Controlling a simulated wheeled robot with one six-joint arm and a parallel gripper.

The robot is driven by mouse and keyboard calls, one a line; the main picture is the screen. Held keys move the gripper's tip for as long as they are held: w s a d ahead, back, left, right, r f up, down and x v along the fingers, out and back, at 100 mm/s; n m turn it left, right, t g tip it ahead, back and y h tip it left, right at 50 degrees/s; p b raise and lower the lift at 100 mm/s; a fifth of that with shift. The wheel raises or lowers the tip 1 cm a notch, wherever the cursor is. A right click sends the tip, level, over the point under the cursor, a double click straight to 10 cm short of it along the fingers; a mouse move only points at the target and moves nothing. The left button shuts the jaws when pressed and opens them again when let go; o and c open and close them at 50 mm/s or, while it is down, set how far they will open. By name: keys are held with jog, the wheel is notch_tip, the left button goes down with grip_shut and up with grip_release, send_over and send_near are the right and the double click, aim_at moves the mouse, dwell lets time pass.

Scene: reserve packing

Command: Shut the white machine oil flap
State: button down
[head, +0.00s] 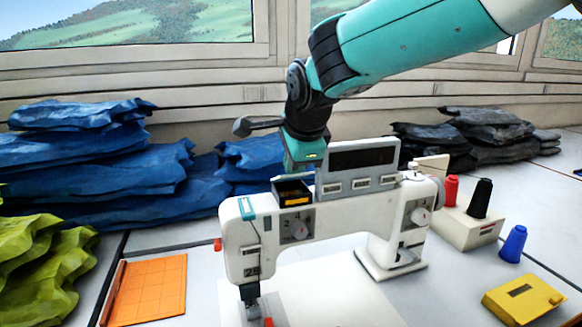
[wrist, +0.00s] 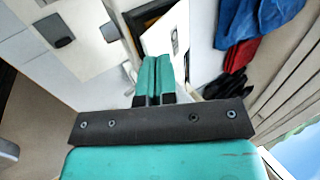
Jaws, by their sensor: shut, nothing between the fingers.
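The white sewing machine (head: 330,222) stands on the table in the head view. An open black compartment (head: 293,196) with yellow inside is on its top left. A pale upright panel (head: 360,182) with a dark window rises just right of it; I cannot tell whether this is the oil flap. In the wrist view a white panel (wrist: 166,36) stands beside a dark opening with an orange-yellow edge (wrist: 150,20). My gripper (wrist: 155,62) is shut and empty, its fingertips close to that panel; contact is unclear. In the head view my gripper (head: 303,152) is above the compartment.
Stacked blue bags (head: 90,165) and green bags (head: 45,265) lie left. Dark bags (head: 480,135) lie at the back right. An orange mat (head: 150,288) is front left. Spools on a white stand (head: 468,228), a blue spool (head: 513,244) and a yellow box (head: 522,300) are right.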

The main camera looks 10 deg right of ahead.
jog(key=f+t+b, duration=0.1)
jog(key=b, duration=0.2)
jog(key=s+f+t+b, duration=0.1)
jog(key=f+b, duration=0.1)
jog(key=b, duration=0.2)
jog(key=s+f+t+b, duration=0.1)
jog(key=t+b, duration=0.1)
jog(key=b, duration=0.1)
jog(key=shift+f, duration=0.15)
jog(key=shift+f+b, duration=0.15)
jog(key=shift+b, duration=0.7)
jog(key=shift+s+f+b, duration=0.15)
jog(key=shift+b, duration=0.35)
